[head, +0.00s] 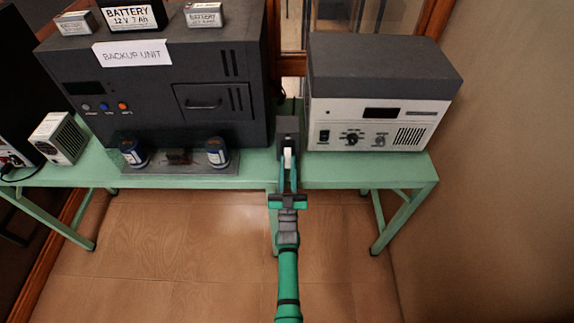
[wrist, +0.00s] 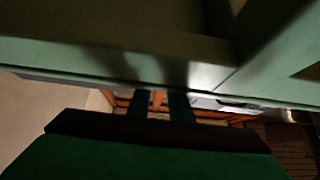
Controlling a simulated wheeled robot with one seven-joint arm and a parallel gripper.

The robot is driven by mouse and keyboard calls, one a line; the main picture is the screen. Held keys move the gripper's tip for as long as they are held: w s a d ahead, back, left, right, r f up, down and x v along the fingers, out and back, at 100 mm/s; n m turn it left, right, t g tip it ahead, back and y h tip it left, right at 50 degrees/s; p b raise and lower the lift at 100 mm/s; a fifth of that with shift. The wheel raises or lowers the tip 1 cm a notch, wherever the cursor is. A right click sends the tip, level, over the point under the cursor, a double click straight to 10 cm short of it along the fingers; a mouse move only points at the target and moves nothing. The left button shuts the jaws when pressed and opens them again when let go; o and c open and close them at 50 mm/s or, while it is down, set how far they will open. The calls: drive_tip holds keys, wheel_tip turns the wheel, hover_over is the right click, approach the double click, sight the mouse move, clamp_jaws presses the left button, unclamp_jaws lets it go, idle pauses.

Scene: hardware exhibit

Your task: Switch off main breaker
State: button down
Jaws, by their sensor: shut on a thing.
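A small dark grey box, which looks like the main breaker (head: 288,127), stands on the green table between the two large units. A narrow white lever (head: 288,158) shows on its front and points downward. My gripper (head: 288,163) reaches up to the box from the front, with its green fingers on either side of the white lever and closed on it. In the wrist view the fingers (wrist: 161,104) show beyond the dark palm, partly cut off by the table edge; the lever cannot be made out there.
The green table (head: 350,170) passes close in front of the wrist camera. A grey-white instrument (head: 375,95) stands right. The floor in front is clear.

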drive_tip(key=c, duration=1.6)
unclamp_jaws()
drive_tip(key=v, duration=1.1)
drive_tip(key=s+a+f+g, duration=0.1)
drive_tip(key=s+g, duration=0.2)
drive_tip(key=s, duration=0.8)
drive_tip(key=s+f+g, duration=0.2)
drive_tip(key=s, duration=0.9)
drive_tip(key=s+r+g, duration=0.1)
drive_tip(key=s+r, duration=0.3)
drive_tip(key=s, duration=0.1)
drive_tip(key=s+r+g, duration=0.2)
drive_tip(key=s+r, duration=0.1)
drive_tip(key=s, duration=0.3)
drive_tip(key=s+r+g, duration=0.2)
drive_tip(key=s+r, duration=0.2)
drive_tip(key=s, duration=0.2)
drive_tip(key=shift+s+d+r, duration=0.15)
drive_tip(key=shift+d+r, duration=0.2)
